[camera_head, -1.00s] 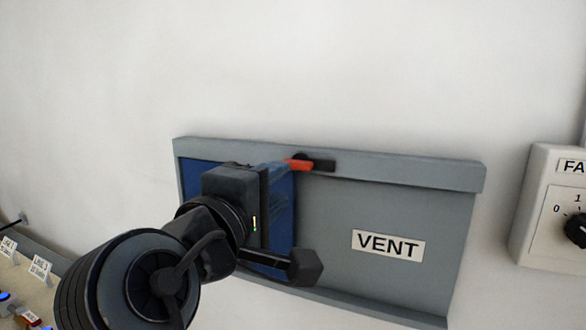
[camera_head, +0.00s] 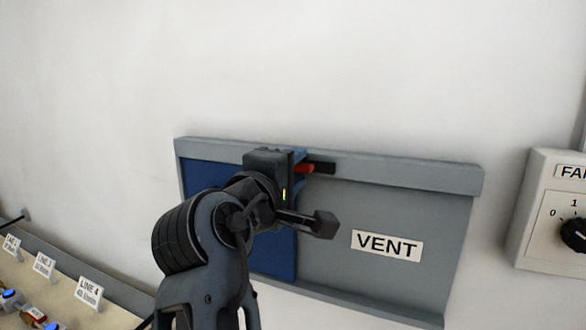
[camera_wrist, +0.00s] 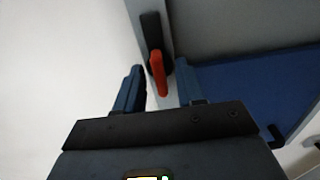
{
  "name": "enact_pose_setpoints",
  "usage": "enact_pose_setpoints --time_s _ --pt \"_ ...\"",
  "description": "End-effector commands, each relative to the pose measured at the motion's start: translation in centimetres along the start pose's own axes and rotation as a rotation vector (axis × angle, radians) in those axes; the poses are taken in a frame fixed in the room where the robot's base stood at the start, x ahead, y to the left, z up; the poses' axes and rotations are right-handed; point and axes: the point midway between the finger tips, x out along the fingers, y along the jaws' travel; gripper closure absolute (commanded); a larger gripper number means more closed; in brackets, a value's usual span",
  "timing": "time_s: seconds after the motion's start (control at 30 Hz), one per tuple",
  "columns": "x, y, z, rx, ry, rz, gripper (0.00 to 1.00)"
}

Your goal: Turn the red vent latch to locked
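The red vent latch (camera_head: 304,168) is on the top rail of the grey vent frame (camera_head: 400,178), with a black piece (camera_head: 322,168) to its right. In the wrist view the red latch (camera_wrist: 158,72) lies between the two blue fingers of my gripper (camera_wrist: 160,85), near their tips, with a gap on each side. The gripper is open. In the head view my gripper (camera_head: 300,165) is at the latch's left end and hides part of it. The blue vent panel (camera_head: 272,254) is below, partly behind my arm.
A VENT label (camera_head: 387,246) is on the grey panel. A switch box (camera_head: 540,210) with a black knob is on the wall at the right. A bench with LINE signs (camera_head: 88,292) is at the lower left. The wall above the vent is clear.

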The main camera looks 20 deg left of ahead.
Motion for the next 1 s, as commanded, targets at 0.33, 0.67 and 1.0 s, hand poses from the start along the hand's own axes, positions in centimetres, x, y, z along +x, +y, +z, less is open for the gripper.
enact_pose_setpoints --time_s 0.33,0.67,1.0 --pt "-0.03 -0.02 -0.01 0.0 0.0 0.0 0.9" --pt "0.0 -0.03 0.01 0.0 0.0 0.0 1.0" --pt "0.05 -0.26 0.07 0.073 -0.001 0.001 1.0"
